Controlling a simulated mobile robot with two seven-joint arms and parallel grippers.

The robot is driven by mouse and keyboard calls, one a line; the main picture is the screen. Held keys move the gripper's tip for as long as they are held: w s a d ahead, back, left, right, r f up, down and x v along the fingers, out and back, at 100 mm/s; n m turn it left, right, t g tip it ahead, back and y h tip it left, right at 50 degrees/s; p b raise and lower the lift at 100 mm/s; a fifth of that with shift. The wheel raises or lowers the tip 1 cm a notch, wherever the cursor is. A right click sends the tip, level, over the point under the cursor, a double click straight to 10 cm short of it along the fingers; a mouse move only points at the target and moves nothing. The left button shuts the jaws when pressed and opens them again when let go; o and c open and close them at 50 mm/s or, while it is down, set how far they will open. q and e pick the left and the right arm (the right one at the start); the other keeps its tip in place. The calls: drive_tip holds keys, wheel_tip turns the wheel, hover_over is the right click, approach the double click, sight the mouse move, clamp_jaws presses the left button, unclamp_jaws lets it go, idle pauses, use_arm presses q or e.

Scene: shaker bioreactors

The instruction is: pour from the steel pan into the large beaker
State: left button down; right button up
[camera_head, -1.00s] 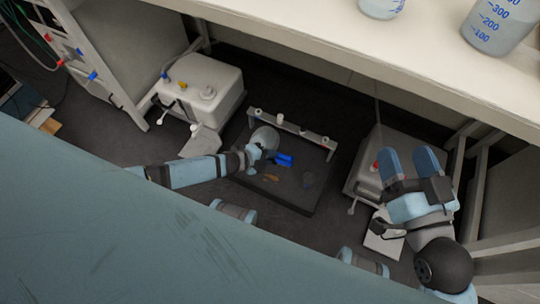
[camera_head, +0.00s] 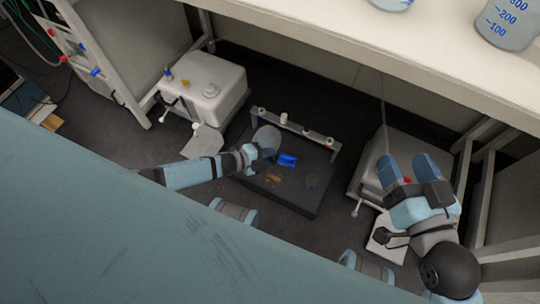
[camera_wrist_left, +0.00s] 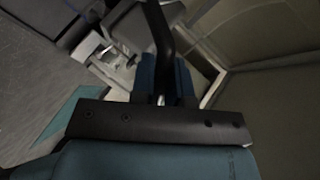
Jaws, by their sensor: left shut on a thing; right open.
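The steel pan (camera_head: 267,138) shows as a pale grey round shape at my left gripper (camera_head: 265,154), low over the dark shaker platform. In the left wrist view, my left gripper (camera_wrist_left: 164,80) is shut on a dark bar, which looks like the pan's handle (camera_wrist_left: 160,25). The pan's inside and contents cannot be made out. A large beaker (camera_head: 508,30) with blue marks stands on the white bench at the upper right, its top cut off by the frame. My right gripper (camera_head: 410,170) is open and empty, below the bench's front edge.
The white bench (camera_head: 430,60) runs across the top right. A second vessel (camera_head: 393,4) is mostly cut off at the top. A blue object (camera_head: 287,160) lies on the dark platform (camera_head: 290,198). White units (camera_head: 210,90) stand on both sides of it.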

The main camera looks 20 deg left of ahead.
use_arm(q)
drive_tip(key=shift+s+a+b, duration=0.1)
drive_tip(key=shift+a+b, duration=0.1)
drive_tip(key=shift+b, duration=0.15)
use_arm(e)
drive_tip(key=shift+w+f, duration=0.15)
drive_tip(key=shift+f, duration=0.15)
use_arm(q)
drive_tip(key=shift+a+t+h, duration=0.1)
drive_tip(key=shift+t+h, duration=0.2)
use_arm(e)
drive_tip(key=shift+f+g, duration=0.25)
drive_tip(key=shift+g, duration=0.05)
use_arm(q)
drive_tip(key=shift+s, duration=0.1)
use_arm(e)
drive_tip(key=shift+f, duration=0.1)
